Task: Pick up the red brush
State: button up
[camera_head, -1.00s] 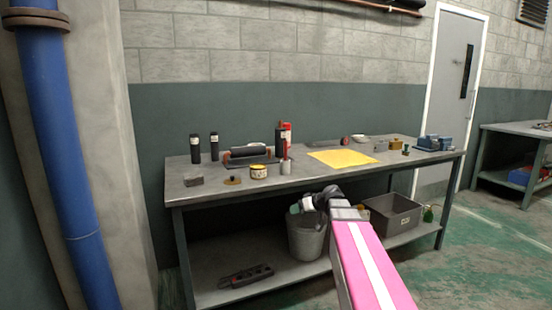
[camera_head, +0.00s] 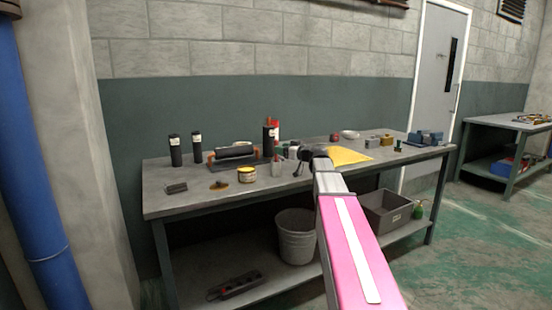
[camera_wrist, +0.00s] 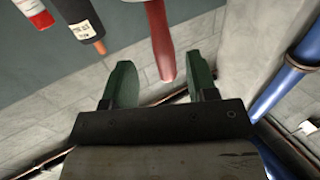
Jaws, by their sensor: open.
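In the wrist view my gripper (camera_wrist: 163,82) has its two green fingers well apart. A smooth red handle-like shape (camera_wrist: 161,40) comes in from the top edge, and its rounded end shows between the fingertips, with no visible grip on it. It may be the red brush, but no bristles show, so I cannot tell. In the head view a small reddish item (camera_head: 335,138) lies towards the back of the workbench; it is too small to identify. There my arm ends above the bench's front part, and the fingers are hard to make out.
A yellow sheet (camera_head: 342,156) lies to the right. A bucket (camera_head: 296,240) and a grey bin (camera_head: 388,212) are on the lower shelf.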

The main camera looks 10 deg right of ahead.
jog(key=x, duration=0.5)
jog(key=shift+a+f, duration=0.2)
jog(key=shift+a, duration=0.05)
jog(key=shift+s, duration=0.1)
grip_shut()
